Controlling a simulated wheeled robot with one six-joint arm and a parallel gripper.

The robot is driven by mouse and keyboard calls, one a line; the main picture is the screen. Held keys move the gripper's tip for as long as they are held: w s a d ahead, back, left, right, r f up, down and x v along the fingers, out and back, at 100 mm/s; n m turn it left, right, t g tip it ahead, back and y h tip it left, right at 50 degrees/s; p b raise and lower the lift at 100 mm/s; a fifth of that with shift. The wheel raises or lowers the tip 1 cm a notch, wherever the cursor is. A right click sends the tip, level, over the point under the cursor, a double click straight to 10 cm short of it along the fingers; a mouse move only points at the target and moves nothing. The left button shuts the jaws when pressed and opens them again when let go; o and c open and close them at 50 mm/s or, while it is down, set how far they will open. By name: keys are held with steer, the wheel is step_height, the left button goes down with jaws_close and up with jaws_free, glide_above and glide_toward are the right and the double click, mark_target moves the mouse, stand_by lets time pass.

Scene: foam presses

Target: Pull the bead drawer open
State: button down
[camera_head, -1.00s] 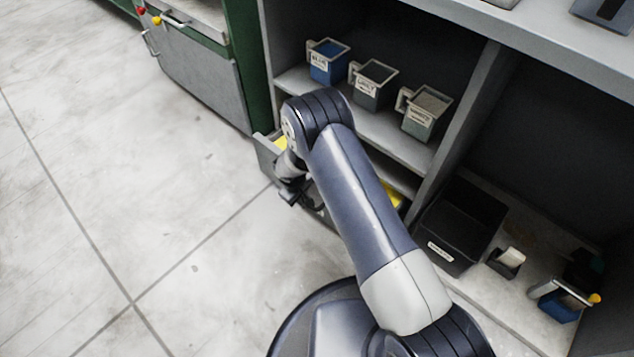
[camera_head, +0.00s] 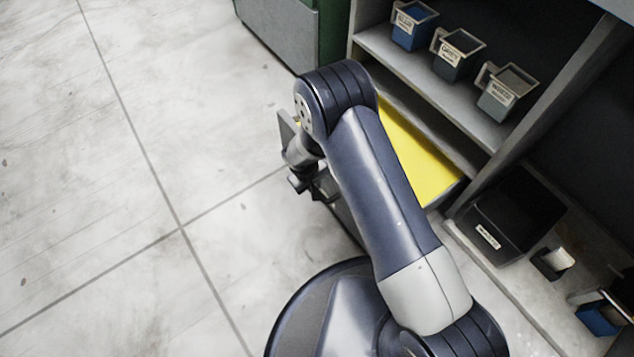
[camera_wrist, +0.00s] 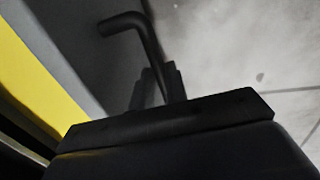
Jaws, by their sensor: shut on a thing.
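The bead drawer (camera_head: 418,152) stands partly out of the cabinet, below the shelf of cups. Its yellow inside shows behind my arm, and part of its grey front (camera_head: 286,128) shows at the left. My gripper (camera_head: 305,182) is at the outer side of that front, partly hidden by my own wrist. In the wrist view a dark bent bar handle (camera_wrist: 124,22) runs down to my gripper (camera_wrist: 165,85), which is shut on it. The yellow drawer inside (camera_wrist: 35,75) shows at the left there. The exact finger contact is dark and hard to see.
Blue (camera_head: 413,25), grey (camera_head: 457,54) and pale (camera_head: 507,92) labelled cups stand on the shelf above the drawer. A black bin (camera_head: 512,215) stands in the lower right bay. A green and grey cabinet (camera_head: 285,25) is at the top. The floor at the left is clear.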

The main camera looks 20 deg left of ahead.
steer(key=c, duration=1.4)
jaws_free()
step_height(320, 180, up, 11)
steer(key=s+a+p, duration=0.1)
steer(key=p, duration=0.3)
steer(key=shift+s+a+f, duration=0.15)
steer(key=shift+s+f, duration=0.05)
steer(key=shift+s, duration=0.1)
steer(key=f+b, duration=0.1)
steer(key=f, duration=0.2)
steer(key=w+d+f+b, duration=0.1)
steer(key=f, duration=0.3)
steer(key=f+b, duration=0.2)
steer(key=f, duration=0.2)
steer(key=shift+w+d, duration=0.15)
steer(key=shift+w, duration=0.2)
steer(key=shift+w+d+r, duration=0.15)
steer(key=shift+w+r, duration=0.05)
steer(key=shift+w, duration=0.05)
steer(key=shift+w+d, duration=0.25)
